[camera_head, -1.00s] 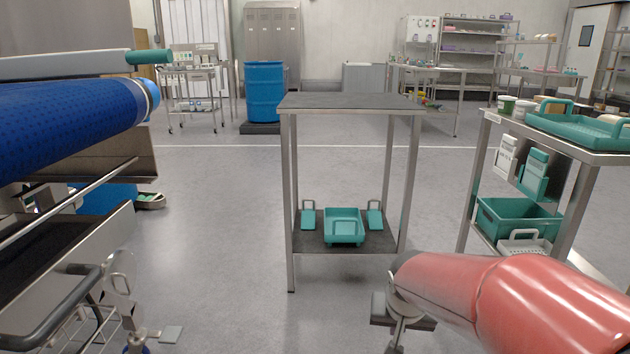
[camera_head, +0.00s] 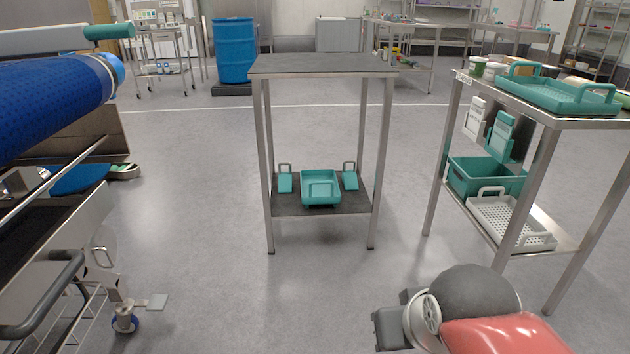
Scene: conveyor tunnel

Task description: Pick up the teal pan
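A teal pan (camera_head: 320,188), shallow and rectangular, sits on the lower shelf of the small metal table in the middle. A smaller teal piece with a grey handle stands on each side of it, one at the left (camera_head: 285,180) and one at the right (camera_head: 349,178). My gripper (camera_head: 386,318) is at the bottom right, in front of the table and apart from the pan. Its dark end points left, and its fingers cannot be made out clearly. I see nothing held in it.
The table's bare grey top (camera_head: 322,66) and metal legs frame the shelf. At right, another table holds a teal tray (camera_head: 560,95); below are a teal bin (camera_head: 486,178) and white basket (camera_head: 512,222). Floor between is clear.

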